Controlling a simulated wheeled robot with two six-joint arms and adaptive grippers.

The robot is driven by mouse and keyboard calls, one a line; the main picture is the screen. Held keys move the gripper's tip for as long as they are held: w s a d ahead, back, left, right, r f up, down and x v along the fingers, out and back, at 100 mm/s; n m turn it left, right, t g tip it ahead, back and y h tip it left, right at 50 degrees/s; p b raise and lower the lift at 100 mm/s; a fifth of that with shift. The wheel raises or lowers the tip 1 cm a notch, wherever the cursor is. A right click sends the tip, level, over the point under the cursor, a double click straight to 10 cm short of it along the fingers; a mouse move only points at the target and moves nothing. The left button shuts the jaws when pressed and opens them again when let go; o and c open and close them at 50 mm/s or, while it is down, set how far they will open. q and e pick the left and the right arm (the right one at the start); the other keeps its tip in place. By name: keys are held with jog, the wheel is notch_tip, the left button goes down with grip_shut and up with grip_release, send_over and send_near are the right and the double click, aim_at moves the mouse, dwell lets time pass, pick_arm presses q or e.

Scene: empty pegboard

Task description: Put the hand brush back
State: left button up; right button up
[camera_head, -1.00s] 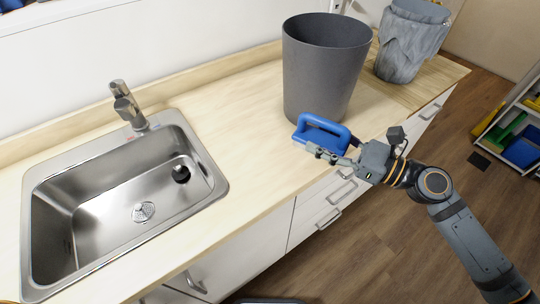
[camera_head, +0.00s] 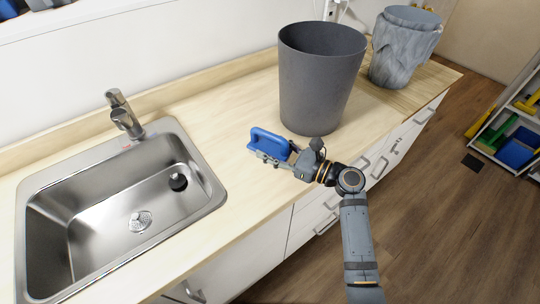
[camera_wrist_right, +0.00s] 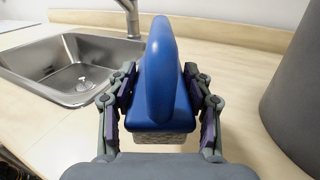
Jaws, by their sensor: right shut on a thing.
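The hand brush (camera_head: 268,143) is blue with a looped handle. In the right wrist view the brush (camera_wrist_right: 160,85) stands between both fingers, with pale bristles facing down. My right gripper (camera_head: 274,158) is shut on it, over the wooden counter between the sink and the dark grey bin. It also shows in the right wrist view (camera_wrist_right: 160,108), one finger on each side of the brush body. I cannot tell whether the bristles touch the counter. My left gripper is not in view.
The wooden counter (camera_head: 235,125) holds a steel sink (camera_head: 110,215) with a tap (camera_head: 124,113) at the left. A dark grey bin (camera_head: 318,85) stands just right of the brush, and a crumpled grey bin (camera_head: 404,48) stands farther back. White drawers (camera_head: 310,215) lie below the front edge.

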jog(key=shift+w+a+f, duration=0.1)
jog(key=shift+a+f, duration=0.05)
jog(key=shift+f, duration=0.8)
jog(key=shift+w+a+f, duration=0.1)
jog(key=shift+a+f, duration=0.05)
jog(key=shift+f, duration=0.75)
jog(key=shift+d, duration=0.1)
jog(key=shift+f, duration=0.7)
jog(key=o, duration=1)
